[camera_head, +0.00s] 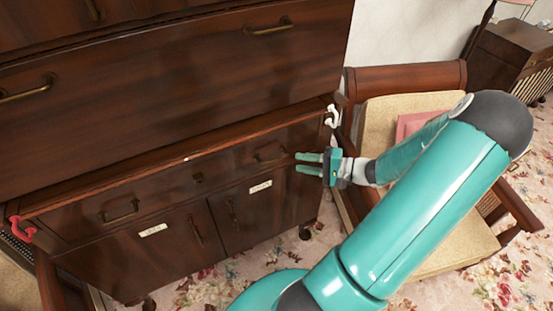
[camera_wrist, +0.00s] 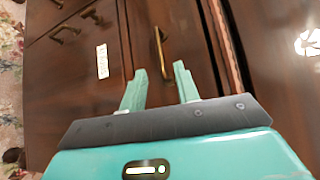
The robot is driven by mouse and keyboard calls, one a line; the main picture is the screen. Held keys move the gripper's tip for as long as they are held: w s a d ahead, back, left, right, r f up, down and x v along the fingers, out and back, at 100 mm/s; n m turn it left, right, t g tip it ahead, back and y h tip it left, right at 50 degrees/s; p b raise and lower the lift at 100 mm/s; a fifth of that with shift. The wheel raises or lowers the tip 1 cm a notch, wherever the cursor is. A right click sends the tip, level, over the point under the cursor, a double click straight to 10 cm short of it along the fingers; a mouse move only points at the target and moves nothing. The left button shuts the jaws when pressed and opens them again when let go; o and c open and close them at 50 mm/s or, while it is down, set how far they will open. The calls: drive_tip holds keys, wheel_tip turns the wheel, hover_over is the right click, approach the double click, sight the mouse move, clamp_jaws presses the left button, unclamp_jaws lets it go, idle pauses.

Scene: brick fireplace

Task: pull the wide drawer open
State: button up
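The wide drawer (camera_head: 165,190) is a dark wooden front under the ledge of the lower cabinet and looks closed. It has a brass handle at the left (camera_head: 121,212) and another at the right (camera_head: 270,154). My gripper (camera_head: 298,162) is open and empty just right of the right handle, its fingers pointing at the drawer front. In the wrist view my gripper (camera_wrist: 159,78) has its two teal fingers apart. The right handle (camera_wrist: 160,50) shows beyond and between the fingertips, with no visible contact.
Below the drawer are two labelled cabinet doors (camera_head: 175,250). Another large drawer front (camera_head: 180,110) with brass handles is above the ledge. A wooden armchair (camera_head: 405,78) with pale cushions stands close on the right. Flowered carpet (camera_head: 205,290) lies in front.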

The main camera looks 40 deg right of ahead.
sight(276, 159)
drive_tip(key=x, duration=0.9)
clamp_jaws()
